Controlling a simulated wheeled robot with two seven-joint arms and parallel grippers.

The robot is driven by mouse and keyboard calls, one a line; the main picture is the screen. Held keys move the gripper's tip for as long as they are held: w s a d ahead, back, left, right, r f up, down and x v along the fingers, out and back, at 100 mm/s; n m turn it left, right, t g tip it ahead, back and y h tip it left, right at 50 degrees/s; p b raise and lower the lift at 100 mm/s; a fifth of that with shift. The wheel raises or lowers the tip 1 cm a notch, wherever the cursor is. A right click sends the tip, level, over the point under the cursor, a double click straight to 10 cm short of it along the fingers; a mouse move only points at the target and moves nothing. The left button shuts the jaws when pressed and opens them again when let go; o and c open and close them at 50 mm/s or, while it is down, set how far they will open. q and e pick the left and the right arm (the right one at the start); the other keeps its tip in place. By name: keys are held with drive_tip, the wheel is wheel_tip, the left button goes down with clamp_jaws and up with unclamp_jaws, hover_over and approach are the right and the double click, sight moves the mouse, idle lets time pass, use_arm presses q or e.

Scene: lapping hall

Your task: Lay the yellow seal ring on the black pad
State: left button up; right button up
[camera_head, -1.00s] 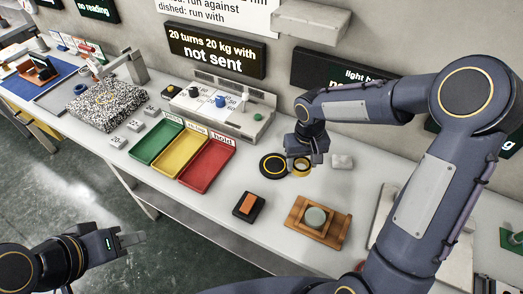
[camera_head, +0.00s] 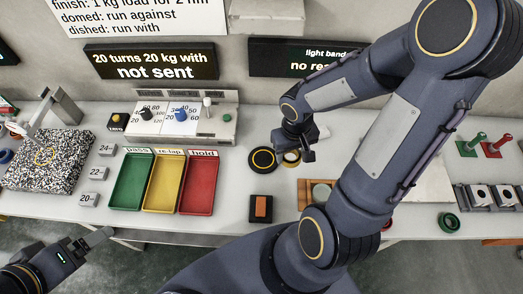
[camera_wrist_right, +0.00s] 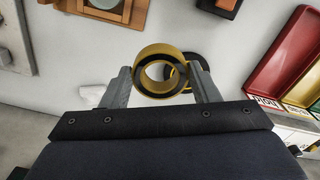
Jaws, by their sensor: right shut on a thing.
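The yellow seal ring (camera_head: 291,158) is between the fingertips of my right gripper (camera_head: 297,155), which is shut on it. In the right wrist view the ring (camera_wrist_right: 139,76) sits across the gap between the two fingers (camera_wrist_right: 160,82), its hole facing the camera. The black pad (camera_head: 263,160) is a round disc with a thin yellow circle, lying on the bench just left of the ring. In the right wrist view the pad (camera_wrist_right: 203,63) is partly hidden behind the ring and a finger. My left gripper (camera_head: 98,239) is at lower left, away from both, its fingers seen edge-on.
A black tray with an orange block (camera_head: 261,208) lies in front of the pad. Green (camera_head: 131,181), yellow (camera_head: 163,182) and red (camera_head: 198,183) trays stand to the left. A wooden holder (camera_head: 304,192) is at right, partly behind my arm. A dial console (camera_head: 222,128) stands behind.

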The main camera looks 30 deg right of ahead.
drive_tip(key=s, duration=0.1)
drive_tip(key=s+r, duration=0.1)
drive_tip(key=shift+s+d, duration=0.15)
drive_tip(key=shift+s, duration=0.15)
drive_tip(key=b, duration=0.5)
hover_over(264, 160)
drive_tip(key=s, duration=0.1)
wheel_tip(264, 160, down, 9)
drive_tip(key=shift+s+d+r, duration=0.1)
drive_tip(key=shift+w+f, duration=0.3)
drive_tip(key=shift+w, duration=0.05)
drive_tip(key=shift+w+f+b, duration=0.2)
drive_tip(key=shift+f+b, duration=0.15)
use_arm(q)
wheel_tip(264, 160, down, 7)
drive_tip(key=b, duration=0.2)
use_arm(e)
drive_tip(key=shift+w+f+m, duration=0.1)
drive_tip(key=shift+f+m, duration=0.2)
drive_tip(key=shift+f, duration=1.2)
